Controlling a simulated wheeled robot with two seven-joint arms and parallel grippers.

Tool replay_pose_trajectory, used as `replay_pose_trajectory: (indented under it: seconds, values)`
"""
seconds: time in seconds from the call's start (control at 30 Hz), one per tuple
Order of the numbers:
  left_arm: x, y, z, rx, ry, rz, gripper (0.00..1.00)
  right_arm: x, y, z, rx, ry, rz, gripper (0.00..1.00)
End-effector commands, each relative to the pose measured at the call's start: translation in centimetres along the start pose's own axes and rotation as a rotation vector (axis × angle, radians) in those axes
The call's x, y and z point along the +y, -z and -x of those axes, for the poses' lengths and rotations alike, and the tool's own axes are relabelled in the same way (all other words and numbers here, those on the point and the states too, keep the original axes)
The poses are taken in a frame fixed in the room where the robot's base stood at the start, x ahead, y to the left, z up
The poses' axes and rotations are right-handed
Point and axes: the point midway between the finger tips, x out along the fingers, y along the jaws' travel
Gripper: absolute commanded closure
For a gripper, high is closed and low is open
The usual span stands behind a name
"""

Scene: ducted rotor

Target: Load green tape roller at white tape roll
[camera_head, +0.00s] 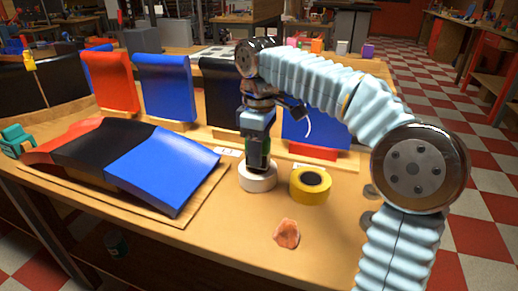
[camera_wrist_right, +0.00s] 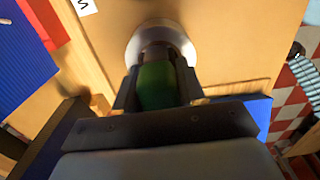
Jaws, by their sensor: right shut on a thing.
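My right gripper (camera_head: 257,158) points straight down over the workbench and is shut on the green tape roller (camera_wrist_right: 158,86). The roller's green body shows between the two fingers in the right wrist view. The white tape roll (camera_head: 258,182) lies flat on the bench directly below, and its rim also shows in the right wrist view (camera_wrist_right: 135,45). The roller's lower end is at the roll's middle. I cannot tell how deep it sits in the hole, as the gripper and roller cover it. My left gripper is not in view.
A yellow tape roll (camera_head: 324,190) lies just right of the white one. An orange crumpled lump (camera_head: 287,234) lies nearer the front. A curved red, black and blue panel (camera_head: 165,165) fills the left, with upright panels (camera_head: 167,88) behind. The bench front is mostly clear.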

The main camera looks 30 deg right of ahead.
Motion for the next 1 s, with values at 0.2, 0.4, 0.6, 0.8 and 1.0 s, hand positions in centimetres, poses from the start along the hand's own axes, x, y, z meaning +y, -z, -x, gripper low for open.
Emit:
replay_pose_trajectory:
  seconds: [0.2, 0.4, 0.6, 0.8, 1.0]
  values:
    - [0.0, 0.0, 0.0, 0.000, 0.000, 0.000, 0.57, 0.0, 0.0, -0.1, -0.003, 0.002, 0.000, 0.94]
    - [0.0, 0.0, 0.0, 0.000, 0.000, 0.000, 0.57, 0.0, 0.0, -0.2, -0.004, 0.003, 0.001, 0.94]
    - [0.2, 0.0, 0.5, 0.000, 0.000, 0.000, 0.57, 0.0, 0.0, 0.3, -0.004, 0.004, 0.001, 0.94]
    - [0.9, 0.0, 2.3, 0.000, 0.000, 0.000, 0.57, 0.0, 0.0, 2.4, -0.002, 0.002, 0.001, 0.94]
    - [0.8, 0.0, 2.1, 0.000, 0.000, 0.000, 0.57, 0.0, 0.1, 3.7, 0.001, 0.000, 0.001, 0.94]
